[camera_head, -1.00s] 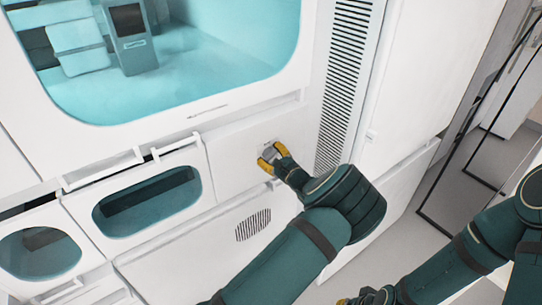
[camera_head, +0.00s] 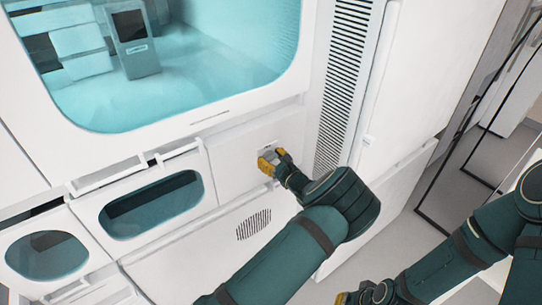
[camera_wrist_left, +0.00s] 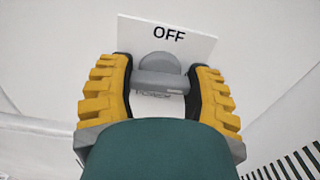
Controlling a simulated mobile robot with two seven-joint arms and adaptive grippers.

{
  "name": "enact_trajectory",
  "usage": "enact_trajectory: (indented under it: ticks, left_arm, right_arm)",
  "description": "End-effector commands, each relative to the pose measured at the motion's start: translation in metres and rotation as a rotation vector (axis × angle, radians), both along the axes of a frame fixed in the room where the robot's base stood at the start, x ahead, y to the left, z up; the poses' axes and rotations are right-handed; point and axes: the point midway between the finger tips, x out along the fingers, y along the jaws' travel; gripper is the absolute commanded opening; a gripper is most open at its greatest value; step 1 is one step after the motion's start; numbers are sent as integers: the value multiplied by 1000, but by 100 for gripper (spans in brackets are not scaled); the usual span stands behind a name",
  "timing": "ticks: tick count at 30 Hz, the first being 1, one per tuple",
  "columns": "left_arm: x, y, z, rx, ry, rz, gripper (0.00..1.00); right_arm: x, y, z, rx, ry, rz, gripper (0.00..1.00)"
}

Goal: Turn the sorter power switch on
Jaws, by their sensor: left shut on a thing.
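The sorter power switch (camera_wrist_left: 160,82) is a grey knob with a crosswise bar on a white plate (camera_wrist_left: 196,45) marked OFF at its top edge in the left wrist view. Other lettering below the knob is mostly covered. My left gripper (camera_wrist_left: 160,90) has its yellow fingers on either side of the bar, shut on it. In the head view my left gripper (camera_head: 268,160) is against the white panel and hides most of the switch. My right gripper (camera_head: 350,298) shows only partly at the bottom edge, away from the panel; its fingers are unclear.
A large teal window (camera_head: 200,80) is above left of the switch. Two smaller windowed drawers (camera_head: 150,205) with handles are at lower left. A slotted vent (camera_head: 345,85) runs down to the right, and a round grille (camera_head: 254,224) is below.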

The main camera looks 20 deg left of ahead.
Motion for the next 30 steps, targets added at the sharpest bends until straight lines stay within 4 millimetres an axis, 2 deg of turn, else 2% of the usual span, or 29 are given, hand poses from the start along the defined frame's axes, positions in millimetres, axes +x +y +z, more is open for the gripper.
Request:
enact_trajectory:
  ticks: [20,21,22,23,30]
  left_arm:
    - [0,-1,-1,44,60,-1,18]
    - [0,-1,-1,44,60,-1,71]
    - [0,-1,-1,44,60,-1,81]
    - [0,-1,-1,43,59,-1,88]
    - [0,0,-1,44,57,0,88]
  right_arm:
    - [2,0,4,-1,-4,-3,0]
    - [2,0,4,-1,-4,-3,0]
    - [2,0,4,-1,-4,-3,0]
    - [2,0,4,-1,-4,-3,0]
    - [2,0,4,-1,-4,-3,0]
